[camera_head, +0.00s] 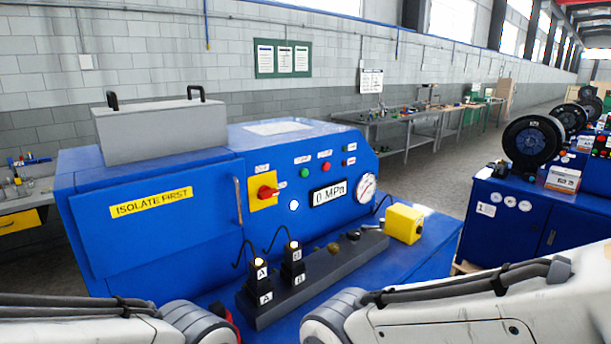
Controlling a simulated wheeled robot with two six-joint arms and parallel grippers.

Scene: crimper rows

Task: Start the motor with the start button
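A blue machine (160,240) stands in front of me. On its sloped panel a green button (304,172) sits to the left of a red button (326,167); their small labels are too small to read. Left of them a red rotary switch (266,192) sits on a yellow plate. A round white lamp (294,205) shines below the green button. The display (329,193) reads 0 MPa, and a round gauge (366,187) is to its right. My two arms cross the bottom of the view, below the panel; neither gripper shows.
A dark rail (318,278) in front of the panel bears two black plugs marked A and B (260,279) with lit tops. A yellow block (404,224) sits at its right. A grey box (160,130) is on top. Another blue machine (530,215) stands at right.

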